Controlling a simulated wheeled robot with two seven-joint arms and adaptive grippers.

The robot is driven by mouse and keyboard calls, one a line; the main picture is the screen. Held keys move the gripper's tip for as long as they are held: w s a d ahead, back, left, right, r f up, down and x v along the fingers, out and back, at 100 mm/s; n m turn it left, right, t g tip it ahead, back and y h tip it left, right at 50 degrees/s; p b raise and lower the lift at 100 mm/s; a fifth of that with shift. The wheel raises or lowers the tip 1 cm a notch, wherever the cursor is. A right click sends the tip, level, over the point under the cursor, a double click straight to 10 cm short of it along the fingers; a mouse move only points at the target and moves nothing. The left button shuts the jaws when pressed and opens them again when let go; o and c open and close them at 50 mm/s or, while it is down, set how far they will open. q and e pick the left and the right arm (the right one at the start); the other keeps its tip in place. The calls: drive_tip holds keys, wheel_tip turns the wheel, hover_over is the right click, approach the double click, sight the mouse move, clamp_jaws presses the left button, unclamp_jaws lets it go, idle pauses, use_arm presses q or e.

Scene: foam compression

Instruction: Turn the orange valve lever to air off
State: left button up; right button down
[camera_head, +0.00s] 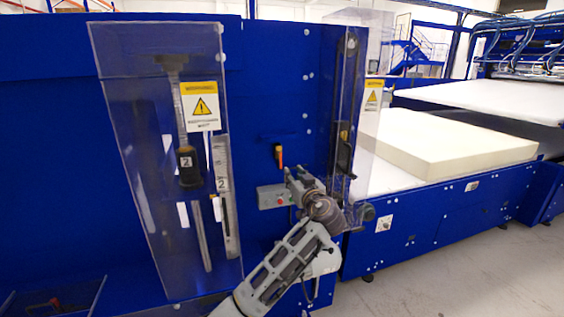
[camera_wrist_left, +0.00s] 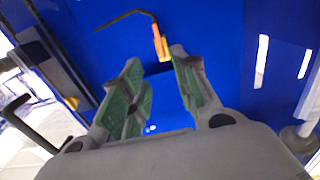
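The orange valve lever (camera_head: 279,155) is on the blue machine panel, right of the clear guard, and points roughly up and down. In the left wrist view the orange lever (camera_wrist_left: 160,44) shows just beyond the fingertips, near the gap between them, with a dark mount at one end. My left gripper (camera_head: 292,177) is just below and right of the lever in the head view. In the left wrist view my left gripper (camera_wrist_left: 154,60) has its green-padded fingers apart, with nothing between them. Contact with the lever cannot be seen. My right gripper is not in view.
A grey box with a red button (camera_head: 272,197) sits below the lever, close to my left arm. A clear guard (camera_head: 140,150) with a yellow warning label (camera_head: 201,106) stands to the left. A cream foam block (camera_head: 445,145) lies on the conveyor to the right.

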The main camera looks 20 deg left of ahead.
sight(281, 160)
use_arm(q)
drive_tip(key=p+x, duration=0.2)
drive_tip(key=x, duration=0.8)
drive_tip(key=shift+p, duration=0.3)
drive_tip(key=shift+p+x, duration=0.4)
drive_tip(key=shift+x, duration=1.35)
clamp_jaws()
